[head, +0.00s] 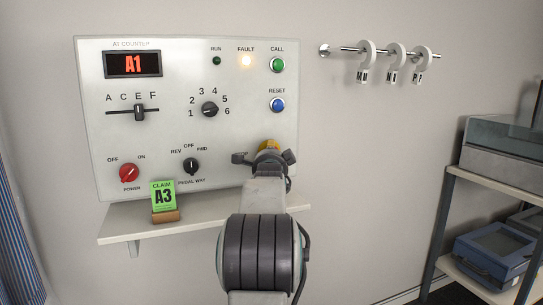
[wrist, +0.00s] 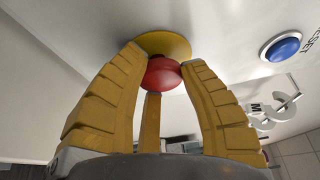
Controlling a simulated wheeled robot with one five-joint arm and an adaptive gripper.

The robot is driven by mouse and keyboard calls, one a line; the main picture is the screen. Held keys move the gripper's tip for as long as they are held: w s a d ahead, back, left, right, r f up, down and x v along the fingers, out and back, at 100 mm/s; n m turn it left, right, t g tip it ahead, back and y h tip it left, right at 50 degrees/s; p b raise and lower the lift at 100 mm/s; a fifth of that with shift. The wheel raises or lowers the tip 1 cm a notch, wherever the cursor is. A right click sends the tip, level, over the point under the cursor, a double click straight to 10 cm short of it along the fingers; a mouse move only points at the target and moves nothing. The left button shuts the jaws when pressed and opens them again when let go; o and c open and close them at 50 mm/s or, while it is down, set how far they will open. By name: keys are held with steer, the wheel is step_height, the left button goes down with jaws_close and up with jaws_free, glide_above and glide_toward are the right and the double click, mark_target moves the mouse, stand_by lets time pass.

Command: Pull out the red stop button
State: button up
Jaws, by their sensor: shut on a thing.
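The red stop button (wrist: 161,76) shows in the wrist view, a red domed head in front of a round yellow plate (wrist: 165,44) on the panel. My gripper (wrist: 160,68) is shut on the red button, its yellow fingers around the head from the sides and below. In the head view my gripper (head: 266,158) is at the lower right of the panel (head: 230,135), and it hides the red button there. Only part of the yellow plate (head: 269,146) shows above it. I cannot tell how far the button stands out.
The blue RESET button (head: 277,105) and green CALL button (head: 277,64) sit above my gripper. A pedal way knob (head: 191,166) is to its left. A hook rail (head: 385,50) is at right.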

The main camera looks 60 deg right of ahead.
steer(key=shift+s+f+b, duration=0.15)
steer(key=shift+s+b, duration=0.05)
steer(key=shift+b, duration=0.15)
steer(key=shift+s+a+b, duration=0.3)
steer(key=shift+s+a, duration=0.25)
jaws_close()
steer(key=o, duration=1.3)
jaws_free()
steer(key=shift+d, duration=0.1)
steer(key=shift+o, duration=0.2)
steer(key=v, duration=1.2)
